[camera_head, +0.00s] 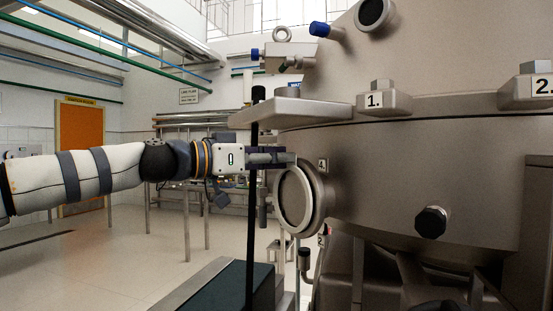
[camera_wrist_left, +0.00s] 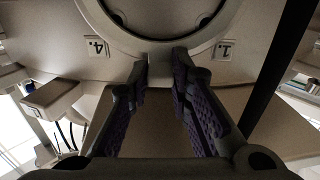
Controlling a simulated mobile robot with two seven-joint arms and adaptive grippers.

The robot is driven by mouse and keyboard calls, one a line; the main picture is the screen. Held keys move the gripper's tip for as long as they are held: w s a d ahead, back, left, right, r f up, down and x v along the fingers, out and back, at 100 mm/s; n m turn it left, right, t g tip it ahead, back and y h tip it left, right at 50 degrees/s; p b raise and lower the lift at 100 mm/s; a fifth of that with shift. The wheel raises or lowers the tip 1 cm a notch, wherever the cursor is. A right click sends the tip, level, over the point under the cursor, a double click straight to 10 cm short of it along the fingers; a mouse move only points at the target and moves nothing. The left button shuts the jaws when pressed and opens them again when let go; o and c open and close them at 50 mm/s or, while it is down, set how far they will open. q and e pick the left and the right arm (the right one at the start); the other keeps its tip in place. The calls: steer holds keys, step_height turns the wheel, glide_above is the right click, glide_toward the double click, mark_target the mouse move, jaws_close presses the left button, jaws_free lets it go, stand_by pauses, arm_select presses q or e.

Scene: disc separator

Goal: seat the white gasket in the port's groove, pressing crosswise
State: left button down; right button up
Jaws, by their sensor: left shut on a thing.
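The round port (camera_head: 317,200) stands out from the side of the steel vessel, facing left. A pale ring lies over its mouth, which I take for the white gasket (camera_head: 283,205); how deep it sits in the groove I cannot tell. My left gripper (camera_head: 289,158) is at the top edge of the port, pointing right. In the left wrist view the ring (camera_wrist_left: 112,31) curves across the top, and the gripper's fingertips (camera_wrist_left: 160,62) meet its edge with a small gap between them. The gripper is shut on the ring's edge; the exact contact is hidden. My right gripper is not in view.
A black upright pole (camera_head: 252,215) stands close by the left gripper. A steel ledge (camera_head: 300,112) juts out just above it. A dark knob (camera_head: 431,222) sits on the vessel (camera_head: 400,165) to the right. The floor (camera_head: 110,262) at left is mostly clear.

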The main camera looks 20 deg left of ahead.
arm_select(q)
steer(key=shift+w+f, duration=0.1)
steer(key=c, duration=1.4)
jaws_free()
steer(key=shift+d, duration=0.1)
